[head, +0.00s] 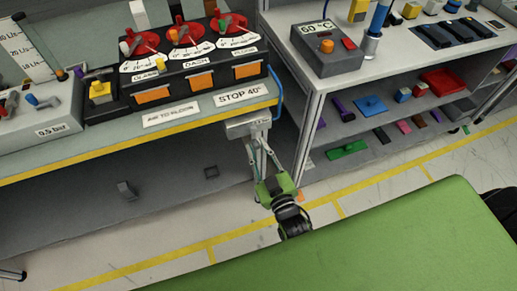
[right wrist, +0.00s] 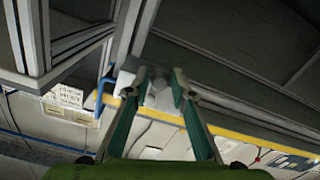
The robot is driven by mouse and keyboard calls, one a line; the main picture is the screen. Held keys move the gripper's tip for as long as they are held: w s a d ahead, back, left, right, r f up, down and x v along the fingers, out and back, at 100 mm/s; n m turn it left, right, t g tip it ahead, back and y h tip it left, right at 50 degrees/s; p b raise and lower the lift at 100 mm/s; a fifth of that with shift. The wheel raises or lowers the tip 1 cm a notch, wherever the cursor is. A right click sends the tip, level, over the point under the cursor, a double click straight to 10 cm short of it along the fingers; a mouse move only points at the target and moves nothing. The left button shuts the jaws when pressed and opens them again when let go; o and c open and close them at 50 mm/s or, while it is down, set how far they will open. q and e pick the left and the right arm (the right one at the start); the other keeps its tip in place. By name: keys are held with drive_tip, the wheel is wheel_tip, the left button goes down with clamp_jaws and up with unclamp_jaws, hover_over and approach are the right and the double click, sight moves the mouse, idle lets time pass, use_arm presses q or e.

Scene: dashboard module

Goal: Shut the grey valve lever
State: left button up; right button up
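My right gripper (head: 262,142) is at this block, reaching up from the floor side. In the right wrist view its two green-sided fingers (right wrist: 159,80) stand apart, with a pale grey shape (right wrist: 158,97) between or just beyond the tips. I cannot tell whether they touch it. My left gripper is not in view.
The dashboard module (head: 190,75) with red dials and orange tags stands on the bench, left of the block. A shelf unit (head: 312,110) with a "60 °C" box (head: 330,50) stands close on the right. Yellow-taped floor lies in front.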

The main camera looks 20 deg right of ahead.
clamp_jaws()
drive_tip(key=a+r+m+p, duration=0.1)
drive_tip(key=m, duration=0.3)
drive_tip(key=a+r+m+p, duration=0.1)
drive_tip(key=a+m+p, duration=0.1)
drive_tip(key=m, duration=0.2)
drive_tip(key=a+r+m+p, duration=0.1)
drive_tip(key=a+m+p, duration=0.1)
drive_tip(key=m, duration=0.3)
drive_tip(key=shift+s+r, duration=0.1)
drive_tip(key=shift+r, duration=0.05)
drive_tip(key=shift+a+r+m+p, duration=0.1)
drive_tip(key=shift+r+m+p, duration=0.3)
drive_tip(key=shift+m, duration=0.85)
drive_tip(key=shift+a+r+m+p, duration=0.15)
drive_tip(key=shift+r+m, duration=0.45)
drive_tip(key=shift+m, duration=0.65)
drive_tip(key=shift+d, duration=0.1)
